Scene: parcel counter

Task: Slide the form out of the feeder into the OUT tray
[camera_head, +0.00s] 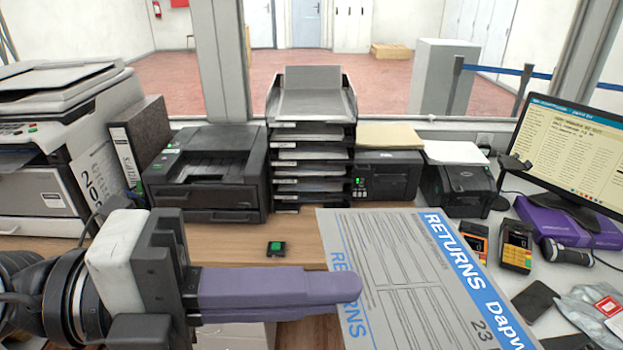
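The form (430,275), a grey sheet with blue bands reading "RETURNS", is in the front right and looks raised above the counter; its lower part is cut off by the picture edge. My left gripper (345,288) comes in from the left, its purple fingers shut on the form's left edge, one finger over the sheet and the other passing behind it. A stack of black trays (312,170) stands at the back middle; I cannot read which is the OUT tray. A black printer (205,170) stands left of it; I cannot tell whether it is the feeder. My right gripper is not in view.
A large copier (60,140) and a binder (140,135) stand at the left. Small printers (385,175) stand right of the trays. A monitor (575,150), card terminals (515,245) and a phone (535,300) are at the right. A small green-topped device (276,249) lies on bare counter.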

